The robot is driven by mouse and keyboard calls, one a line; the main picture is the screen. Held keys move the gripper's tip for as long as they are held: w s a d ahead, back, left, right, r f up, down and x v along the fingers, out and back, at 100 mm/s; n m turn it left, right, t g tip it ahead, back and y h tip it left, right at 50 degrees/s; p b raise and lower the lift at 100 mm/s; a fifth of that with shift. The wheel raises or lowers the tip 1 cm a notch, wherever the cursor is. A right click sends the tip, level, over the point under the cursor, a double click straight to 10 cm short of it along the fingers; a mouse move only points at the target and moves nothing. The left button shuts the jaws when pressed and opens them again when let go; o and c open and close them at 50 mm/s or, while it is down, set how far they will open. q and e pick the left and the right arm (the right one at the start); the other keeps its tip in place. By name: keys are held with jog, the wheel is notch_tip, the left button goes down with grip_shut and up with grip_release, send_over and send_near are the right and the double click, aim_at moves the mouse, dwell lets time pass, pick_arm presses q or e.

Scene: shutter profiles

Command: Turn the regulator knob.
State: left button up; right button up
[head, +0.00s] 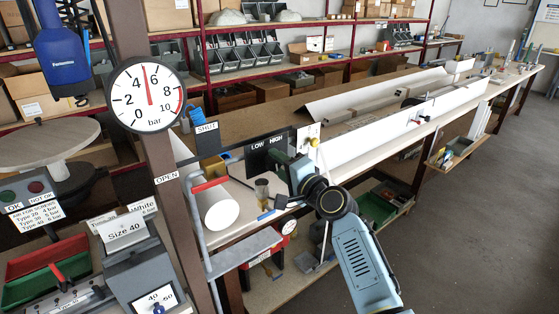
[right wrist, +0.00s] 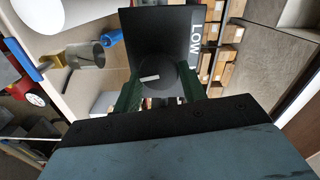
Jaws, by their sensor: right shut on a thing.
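The regulator knob (right wrist: 157,78) is a dark round knob with a pale mark, in front of a black panel (head: 262,153) lettered LOW and HIGH. My right gripper (head: 285,162) reaches it from the front right. In the right wrist view, its green fingers (right wrist: 160,92) stand on both sides of the knob and are shut on it. In the head view the gripper hides the knob. The round pressure gauge (head: 146,95) has its red needle almost upright, between 4 and 6 bar. My left gripper is not in view.
A grey pipe with a red handle (head: 209,185) is further left, between OPEN and SHUT labels. A long bench with white profiles (head: 380,128) runs to the back right.

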jog(key=shift+m+p, duration=0.3)
jog(key=shift+m, duration=0.6)
jog(key=o, duration=0.9)
jog(key=shift+o, duration=0.2)
jog(key=shift+s+d+f, duration=0.1)
jog(key=shift+s+d, duration=0.35)
jog(key=shift+s, duration=0.1)
jog(key=v, duration=1.2)
